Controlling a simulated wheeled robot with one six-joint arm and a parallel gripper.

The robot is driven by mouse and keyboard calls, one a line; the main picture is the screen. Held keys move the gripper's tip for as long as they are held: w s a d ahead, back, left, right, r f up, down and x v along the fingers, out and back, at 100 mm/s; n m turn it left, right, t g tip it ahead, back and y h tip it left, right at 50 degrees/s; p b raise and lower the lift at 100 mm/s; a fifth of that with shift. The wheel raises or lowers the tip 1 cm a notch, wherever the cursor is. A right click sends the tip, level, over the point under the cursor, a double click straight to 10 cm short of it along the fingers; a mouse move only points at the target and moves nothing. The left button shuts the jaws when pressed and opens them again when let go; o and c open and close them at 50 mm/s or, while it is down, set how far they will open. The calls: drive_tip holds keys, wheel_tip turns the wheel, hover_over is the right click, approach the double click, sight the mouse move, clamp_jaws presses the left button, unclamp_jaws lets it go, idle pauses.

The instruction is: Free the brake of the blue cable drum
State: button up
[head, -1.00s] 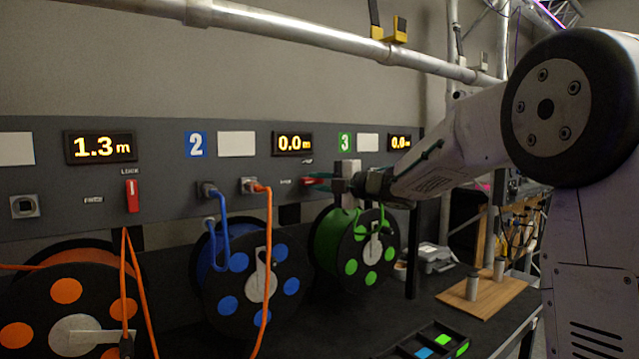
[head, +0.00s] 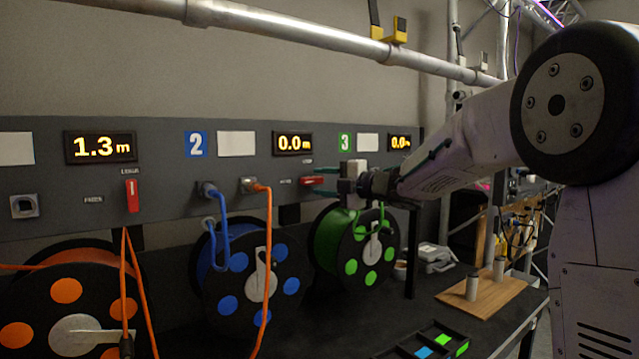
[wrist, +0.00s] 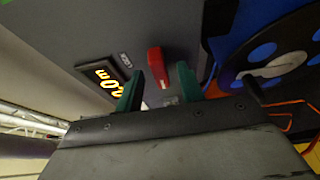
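The blue cable drum (head: 238,262) hangs under panel section 2, behind a hanging orange cable. Its red brake lever (head: 311,181) lies horizontal on the panel, with the LOCK label above it and the FREE label (head: 285,181) to its left. My gripper (head: 323,180) is at this lever from the right, its green fingers apart above and below it. In the wrist view, the red lever (wrist: 155,65) shows between and just beyond the open fingers (wrist: 158,78). I cannot tell whether either finger touches it. Part of the blue drum (wrist: 265,65) shows at right.
The orange drum (head: 66,290) is at left, its red lever (head: 131,195) upright. The green drum (head: 355,250) is just below my gripper. Blue (head: 222,245) and orange cables (head: 267,260) hang from the panel. A wooden board (head: 485,297) with cylinders lies right.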

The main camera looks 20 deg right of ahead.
drive_tip(key=v, duration=0.6)
drive_tip(key=shift+s, duration=0.2)
drive_tip(key=shift+d, duration=0.1)
